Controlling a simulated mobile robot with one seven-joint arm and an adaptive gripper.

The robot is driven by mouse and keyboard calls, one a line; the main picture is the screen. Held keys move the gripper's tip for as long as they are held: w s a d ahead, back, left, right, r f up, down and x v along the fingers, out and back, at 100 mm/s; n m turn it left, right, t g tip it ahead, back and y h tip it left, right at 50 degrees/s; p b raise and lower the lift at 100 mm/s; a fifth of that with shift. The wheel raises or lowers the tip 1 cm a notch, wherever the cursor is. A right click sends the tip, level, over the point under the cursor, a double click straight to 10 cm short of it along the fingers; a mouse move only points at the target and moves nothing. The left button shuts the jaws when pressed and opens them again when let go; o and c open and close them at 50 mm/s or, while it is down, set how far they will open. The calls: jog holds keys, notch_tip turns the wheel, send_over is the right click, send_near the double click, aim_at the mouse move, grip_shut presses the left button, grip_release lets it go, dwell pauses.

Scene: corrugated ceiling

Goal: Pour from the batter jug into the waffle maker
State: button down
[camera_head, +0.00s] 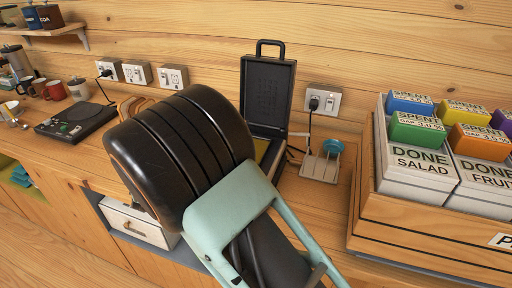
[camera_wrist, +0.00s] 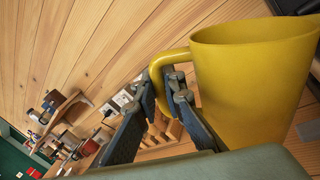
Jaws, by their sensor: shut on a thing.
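The yellow batter jug (camera_wrist: 240,75) fills the right of the wrist view, with its handle (camera_wrist: 158,75) toward the left. My gripper (camera_wrist: 168,88) is shut on that handle. The jug's contents do not show, and I cannot tell how far it is tipped. In the head view my arm covers the gripper and most or all of the jug. The waffle maker (camera_head: 267,92) stands open behind my arm, its black lid raised against the wooden wall. Its lower part is mostly hidden, with a small yellow patch beside my arm that I cannot identify.
A wooden crate (camera_head: 430,245) with labelled boxes stands on the counter at right. A small grey stand with a blue ring (camera_head: 333,147) is right of the waffle maker. A black hotplate (camera_head: 75,122), mugs (camera_head: 55,91) and a canister are at left. Sockets (camera_head: 322,104) line the wall.

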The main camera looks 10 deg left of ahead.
jog(key=shift+d+r, duration=0.1)
jog(key=shift+r, duration=0.2)
jog(key=shift+d+r+m, duration=0.8)
jog(key=shift+d+r, duration=0.1)
dwell(1.0)
